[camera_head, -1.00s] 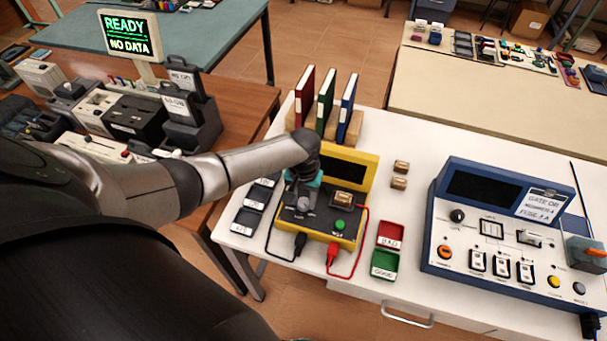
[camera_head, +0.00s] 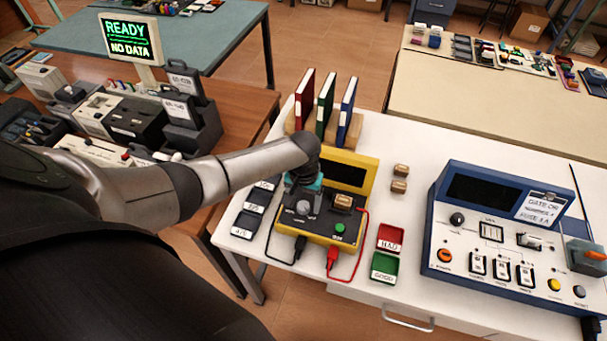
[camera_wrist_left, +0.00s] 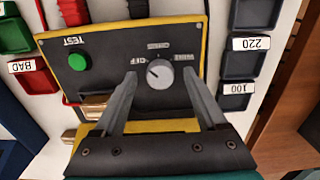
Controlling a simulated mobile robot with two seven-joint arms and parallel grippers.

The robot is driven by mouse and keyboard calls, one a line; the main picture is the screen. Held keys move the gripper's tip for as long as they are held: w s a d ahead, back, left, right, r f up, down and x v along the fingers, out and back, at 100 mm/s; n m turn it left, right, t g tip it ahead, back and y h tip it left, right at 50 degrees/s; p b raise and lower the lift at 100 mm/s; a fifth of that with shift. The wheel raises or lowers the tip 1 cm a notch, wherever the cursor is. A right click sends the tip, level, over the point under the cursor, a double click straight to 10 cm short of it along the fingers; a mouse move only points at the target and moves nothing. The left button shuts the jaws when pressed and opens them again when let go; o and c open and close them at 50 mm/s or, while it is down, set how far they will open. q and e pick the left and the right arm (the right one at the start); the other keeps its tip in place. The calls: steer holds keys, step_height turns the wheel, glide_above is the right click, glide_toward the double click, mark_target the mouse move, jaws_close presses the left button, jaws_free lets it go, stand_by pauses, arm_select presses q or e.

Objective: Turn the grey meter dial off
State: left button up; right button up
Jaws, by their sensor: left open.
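The yellow meter (camera_head: 352,161) stands on the white table, with a dark sloped panel. Its grey dial (camera_head: 303,208) is at the panel's left in the head view, and it also shows in the wrist view (camera_wrist_left: 160,74). Labels surround the dial there, upside down; its small dark mark lies on the side of the left label, which seems to read OFF. My left gripper (camera_wrist_left: 160,70) is open, its fingers on either side of the dial with gaps visible. It comes from above the meter in the head view (camera_head: 302,192). My right gripper is not in view.
On the meter are a green button (camera_head: 340,227) and a brass-coloured block (camera_head: 343,201). A red lead (camera_head: 357,260) and a black lead run in front. Red BAD (camera_head: 390,238) and green GOOD (camera_head: 384,267) trays lie right, grey labelled trays (camera_head: 245,224) left. Binders (camera_head: 325,104) stand behind.

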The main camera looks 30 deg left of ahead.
mark_target(305, 208)
arm_select(q)
step_height(305, 208, up, 15)
steer(key=p, duration=0.2)
steer(key=shift+p, duration=0.4)
steer(key=s+d+f+m+t+h, duration=0.2)
steer(key=s+d+f+m, duration=0.15)
steer(key=s+d, duration=0.6)
steer(key=s+a+r+m+t+y, duration=0.1)
steer(key=s+a+r+t+y, duration=0.1)
steer(key=s+r, duration=0.5)
steer(key=s+f+g+b, duration=0.25)
steer(key=f+b, duration=0.65)
steer(key=f, duration=2.2)
steer(key=s+a+f+b, duration=0.1)
steer(key=s+f+b, duration=0.3)
steer(key=s+f, duration=0.4)
steer(key=s+a+f+b, duration=0.1)
steer(key=s+f+b, duration=0.3)
steer(key=f, duration=1.2)
steer(key=s, duration=0.4)
steer(key=shift+s+a+f+m+b, duration=0.25)
steer(key=shift+s+a+m+b, duration=0.05)
steer(key=shift+s+m+b, duration=0.05)
